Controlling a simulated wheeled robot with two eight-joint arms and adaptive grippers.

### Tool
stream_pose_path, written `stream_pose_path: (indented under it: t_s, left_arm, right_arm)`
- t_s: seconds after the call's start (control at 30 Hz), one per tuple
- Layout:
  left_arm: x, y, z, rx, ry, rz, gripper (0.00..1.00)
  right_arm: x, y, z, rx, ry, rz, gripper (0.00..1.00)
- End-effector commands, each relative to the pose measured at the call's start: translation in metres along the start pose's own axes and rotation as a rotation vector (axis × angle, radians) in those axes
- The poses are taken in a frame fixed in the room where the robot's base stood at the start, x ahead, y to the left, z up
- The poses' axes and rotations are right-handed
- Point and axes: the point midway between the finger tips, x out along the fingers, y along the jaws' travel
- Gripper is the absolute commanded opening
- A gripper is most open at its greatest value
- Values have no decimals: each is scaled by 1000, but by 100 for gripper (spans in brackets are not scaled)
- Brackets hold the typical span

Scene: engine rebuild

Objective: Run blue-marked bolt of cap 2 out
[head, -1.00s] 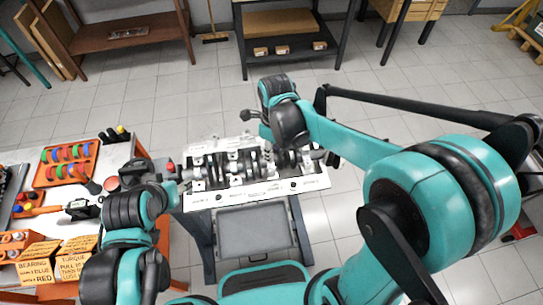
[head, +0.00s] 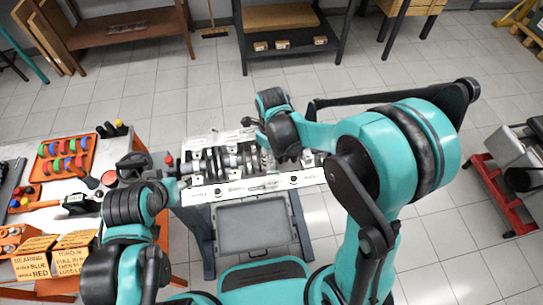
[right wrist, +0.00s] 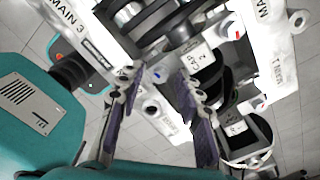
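The engine block (head: 235,190) lies with its crankshaft up on a stand; it also shows in the right wrist view. There the white cap 2 label (right wrist: 196,58) is beside my right gripper (right wrist: 162,78), whose two fingers are apart with nothing visibly clamped.
At left a table holds an orange tray (head: 47,172) of coloured rings and yellow cards (head: 74,258). A red-framed stand (head: 490,190) is at right.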

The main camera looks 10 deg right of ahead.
Motion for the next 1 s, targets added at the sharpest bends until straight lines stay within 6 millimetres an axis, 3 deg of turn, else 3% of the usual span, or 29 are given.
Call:
stream_pose_path:
  t_s: [0.07,0.2,0.67,1.0]
  left_arm:
    - [0,0,0,0,0,0,52]
    - [0,0,0,0,0,0,52]
    - [0,0,0,0,0,0,52]
    - [2,0,1,0,0,0,52]
  right_arm:
    - [0,0,0,0,0,0,35]
    - [0,0,0,0,0,0,1]
    - [0,0,0,-46,0,0,0]
    - [0,0,0,-279,0,0,0]
